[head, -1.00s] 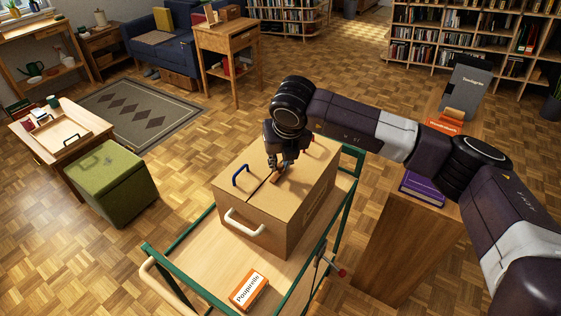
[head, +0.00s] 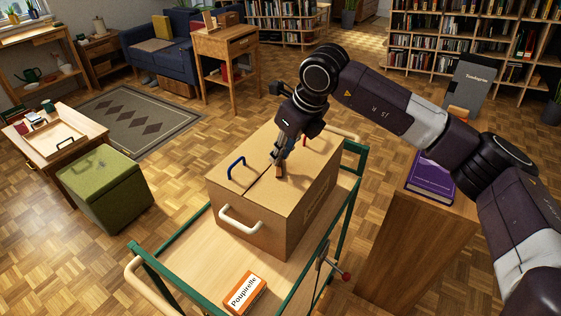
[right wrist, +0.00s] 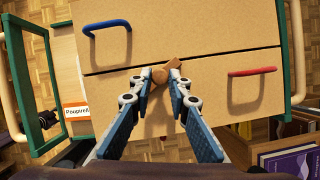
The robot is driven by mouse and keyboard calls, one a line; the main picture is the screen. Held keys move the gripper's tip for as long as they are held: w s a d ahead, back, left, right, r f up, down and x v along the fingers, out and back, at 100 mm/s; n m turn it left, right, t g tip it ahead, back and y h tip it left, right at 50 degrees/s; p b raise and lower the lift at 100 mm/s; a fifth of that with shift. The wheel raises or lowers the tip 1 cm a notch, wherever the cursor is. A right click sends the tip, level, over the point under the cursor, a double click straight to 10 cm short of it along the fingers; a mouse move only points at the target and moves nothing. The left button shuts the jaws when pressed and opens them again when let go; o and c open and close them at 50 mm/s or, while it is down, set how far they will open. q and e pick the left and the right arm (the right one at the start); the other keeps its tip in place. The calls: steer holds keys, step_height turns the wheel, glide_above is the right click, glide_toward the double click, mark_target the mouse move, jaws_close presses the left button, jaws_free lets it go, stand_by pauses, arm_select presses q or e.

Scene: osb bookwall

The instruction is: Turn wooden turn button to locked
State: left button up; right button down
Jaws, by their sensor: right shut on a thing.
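A light-brown box (head: 235,193) stands on the cart, its top split by a seam into two panels. The small wooden turn button (right wrist: 160,75) sits at the seam between the panels. In the right wrist view it slants up to the right. My right gripper (right wrist: 166,72) is shut on the turn button, with a blue-padded finger on each side. In the head view the gripper (head: 279,166) comes down tilted onto the box top and partly hides the button. A blue handle (right wrist: 107,27) is on one panel and a red handle (right wrist: 252,71) on the other. My left gripper is not in view.
The green-framed cart (head: 190,243) carries the box and an orange-and-white small box (head: 243,293). A wooden stand (head: 405,255) with a purple book (head: 431,181) is close on the right, under my right arm. A green ottoman (head: 105,188) stands left, with open floor between.

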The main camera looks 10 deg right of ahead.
steer(key=shift+w+d+n+y+b, duration=0.1)
steer(key=shift+n+y+b, duration=0.25)
steer(key=shift+n, duration=0.55)
steer(key=n+g, duration=0.1)
steer(key=n, duration=0.1)
steer(key=shift+w+n+y, duration=0.1)
steer(key=shift+n+y, duration=0.15)
steer(key=shift+n, duration=0.15)
steer(key=n, duration=0.1)
steer(key=n+g, duration=0.1)
steer(key=shift+w+d+r+n+y, duration=0.1)
steer(key=shift+n+y, duration=0.2)
steer(key=shift+w+n+g+p, duration=0.15)
steer(key=shift+n+g, duration=0.3)
steer(key=shift+n, duration=0.55)
steer(key=shift+n+g+p, duration=0.2)
steer(key=shift+n+g, duration=0.25)
steer(key=shift+n, duration=0.55)
steer(key=c, duration=1.8)
jaws_free()
steer(key=shift+d, duration=0.1)
steer(key=v, duration=1.2)
steer(key=shift+w, duration=0.1)
